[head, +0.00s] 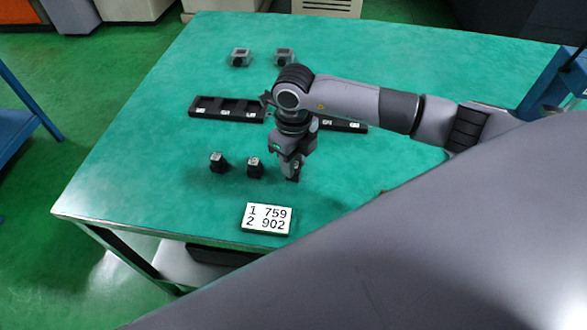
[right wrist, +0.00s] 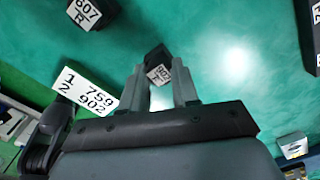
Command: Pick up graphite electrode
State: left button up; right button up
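Two small black graphite electrodes with pale labels stand on the green table, one at the left (head: 217,162) and one nearer the middle (head: 255,168). A third electrode, its label reading 902 (right wrist: 158,74), lies between and just beyond my right fingertips in the right wrist view. My right gripper (head: 291,172) points down over it; the fingers (right wrist: 160,72) are apart, and I cannot tell whether they touch it. An electrode labelled 607 R (right wrist: 85,13) shows at the top left of the wrist view. My left gripper is not in view.
A white card (head: 266,218) reading 1 759, 2 902 lies near the front edge of the green table (head: 130,170). Two clear-sided blocks (head: 262,56) stand at the back.

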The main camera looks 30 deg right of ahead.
grip_shut()
jog(key=shift+r, duration=0.15)
notch_tip(320, 180, up, 20)
jog(key=shift+f+b, duration=0.2)
jog(key=shift+b, duration=0.25)
